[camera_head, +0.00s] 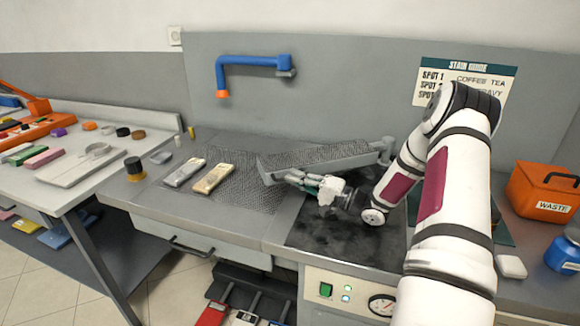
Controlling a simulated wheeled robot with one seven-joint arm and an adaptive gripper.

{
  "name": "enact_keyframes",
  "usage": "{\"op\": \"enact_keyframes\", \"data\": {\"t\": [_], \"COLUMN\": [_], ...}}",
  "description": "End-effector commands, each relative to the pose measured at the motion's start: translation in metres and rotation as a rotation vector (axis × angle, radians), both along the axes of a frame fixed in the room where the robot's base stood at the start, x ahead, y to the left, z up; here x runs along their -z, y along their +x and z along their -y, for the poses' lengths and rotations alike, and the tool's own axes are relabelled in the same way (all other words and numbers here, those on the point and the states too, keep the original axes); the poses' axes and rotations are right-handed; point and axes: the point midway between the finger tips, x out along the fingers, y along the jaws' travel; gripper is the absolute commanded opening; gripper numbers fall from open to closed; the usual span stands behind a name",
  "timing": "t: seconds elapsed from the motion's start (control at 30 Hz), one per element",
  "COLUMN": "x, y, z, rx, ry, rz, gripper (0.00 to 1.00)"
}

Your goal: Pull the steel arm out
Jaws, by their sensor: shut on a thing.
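The steel arm (375,158) is a long grey metal piece with a mesh top, lying slantwise over the back of the work table. Its right end meets an upright grey post near the back wall. Its left end points toward the middle of the table. My gripper (293,178) reaches in from the right and is shut on the steel arm's front edge near its left end. My wrist and fingers hide part of that edge, so the exact grip is hard to see.
A blue pipe arm (250,60) with an orange tip hangs on the back wall. An orange waste box (540,193) is at right.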

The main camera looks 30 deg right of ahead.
Motion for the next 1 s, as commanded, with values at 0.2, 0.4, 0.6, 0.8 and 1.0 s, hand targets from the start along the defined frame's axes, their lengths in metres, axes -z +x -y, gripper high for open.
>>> {"op": "enact_keyframes", "data": {"t": [0.2,0.4,0.6,0.8,1.0], "x": [0.0,0.001,0.002,0.001,0.001], "y": [-0.015,-0.018,-0.019,-0.018,-0.017], "z": [0.0,0.001,0.001,0.001,0.001], "rx": [-0.037,-0.043,-0.041,-0.041,-0.04], "ry": [0.0,0.001,0.001,0.0,-0.001], "rz": [-0.001,-0.002,-0.003,-0.003,-0.001], "gripper": [0.0,0.0,0.0,0.29,0.29]}}
